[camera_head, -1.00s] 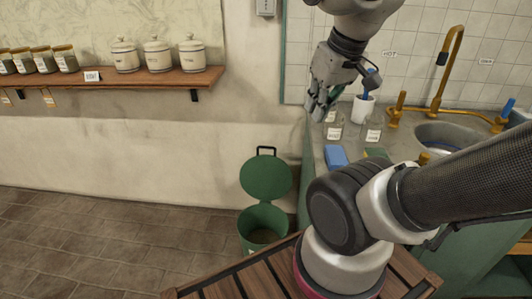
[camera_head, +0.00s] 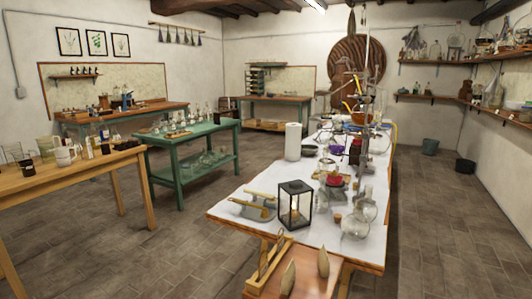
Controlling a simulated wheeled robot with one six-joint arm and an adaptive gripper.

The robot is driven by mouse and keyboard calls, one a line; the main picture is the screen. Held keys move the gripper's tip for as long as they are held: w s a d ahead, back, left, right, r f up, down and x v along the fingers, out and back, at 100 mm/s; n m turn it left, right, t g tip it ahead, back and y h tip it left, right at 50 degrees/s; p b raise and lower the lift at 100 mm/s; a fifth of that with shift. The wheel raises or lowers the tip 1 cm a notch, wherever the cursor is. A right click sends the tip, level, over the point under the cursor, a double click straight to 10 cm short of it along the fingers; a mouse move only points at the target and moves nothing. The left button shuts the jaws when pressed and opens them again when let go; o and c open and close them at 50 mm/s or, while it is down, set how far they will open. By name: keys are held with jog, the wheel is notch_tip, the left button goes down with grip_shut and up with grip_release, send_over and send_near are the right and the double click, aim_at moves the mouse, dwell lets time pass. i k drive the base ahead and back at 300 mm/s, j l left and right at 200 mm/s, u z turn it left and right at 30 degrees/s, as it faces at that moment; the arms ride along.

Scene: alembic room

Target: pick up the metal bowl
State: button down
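I cannot make out a metal bowl for certain. A copper-coloured vessel (camera_head: 361,118) stands toward the far end of the long white-topped table (camera_head: 228,209), partly behind glassware and stands. A small dark bowl (camera_head: 309,150) and a purple bowl (camera_head: 336,149) sit nearer on the same table. Their material is too small to tell.
A black lantern (camera_head: 295,206), a paper roll (camera_head: 293,142) and a clear flask (camera_head: 356,226) stand on the long table. A green table (camera_head: 160,155) and a wooden table (camera_head: 70,178) with glassware stand at left. Floor is open between the tables and at right.

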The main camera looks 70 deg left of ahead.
aim_at(309, 151)
jog(key=u, duration=2.05)
jog(key=z, duration=3.05)
jog(key=u, duration=3.05)
jog(key=i+j, duration=0.1)
jog(key=j+z, duration=0.05)
jog(key=j, duration=0.05)
